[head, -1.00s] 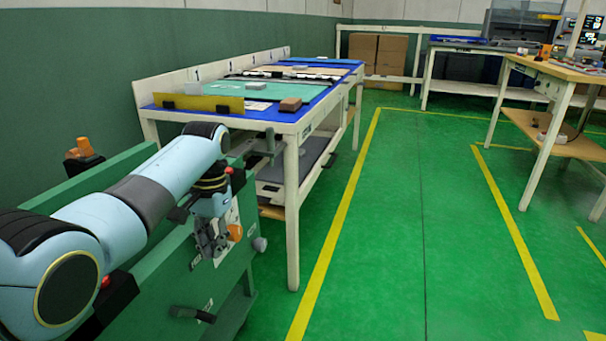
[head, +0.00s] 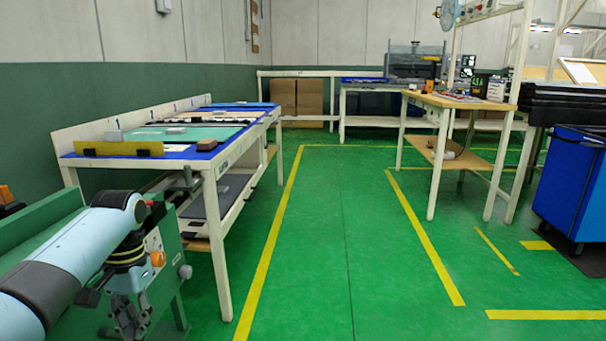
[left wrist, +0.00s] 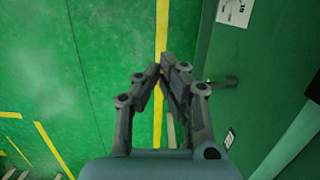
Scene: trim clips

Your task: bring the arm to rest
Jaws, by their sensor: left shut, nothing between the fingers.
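My left arm comes in from the lower left in the head view. Its gripper (head: 128,318) points down beside the green cabinet, low in the picture. In the left wrist view the gripper (left wrist: 161,72) has its fingertips together with nothing between them, above the green floor and a yellow line. The green cabinet wall is close on the right side of that view. My right gripper is in neither view.
A white-legged table (head: 215,178) with blue and green mats stands just beyond the cabinet. A wooden-topped table (head: 463,103) and a blue cart (head: 570,190) stand to the right. The green floor (head: 330,240) between them is clear.

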